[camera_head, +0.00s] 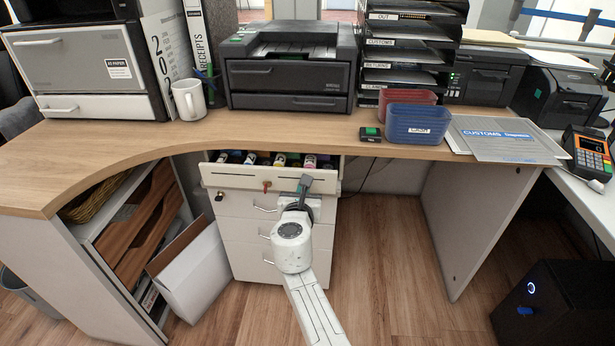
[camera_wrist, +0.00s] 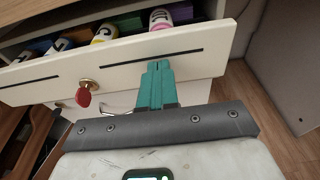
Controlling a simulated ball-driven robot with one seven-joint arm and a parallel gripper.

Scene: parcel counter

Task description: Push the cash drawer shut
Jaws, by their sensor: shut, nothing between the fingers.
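The cash drawer (camera_head: 234,177) is the white top drawer under the wooden counter. It stands pulled out, with rolls and dark compartments showing inside. In the wrist view its white front (camera_wrist: 50,80) spans the picture, with dark slots and a key with a red head (camera_wrist: 84,96) in its lock. My gripper (camera_head: 305,182) is shut and empty at the right part of the drawer front. In the wrist view the teal fingertips (camera_wrist: 158,66) are together and overlap the front panel near its top edge. I cannot tell whether they touch it.
The counter top (camera_head: 290,126) overhangs the drawer. Closed lower drawers (camera_head: 240,232) with wire handles are below. A white open box (camera_head: 195,275) leans at the left of the cabinet. The floor (camera_head: 390,270) to the right is clear up to a white side panel (camera_head: 465,220).

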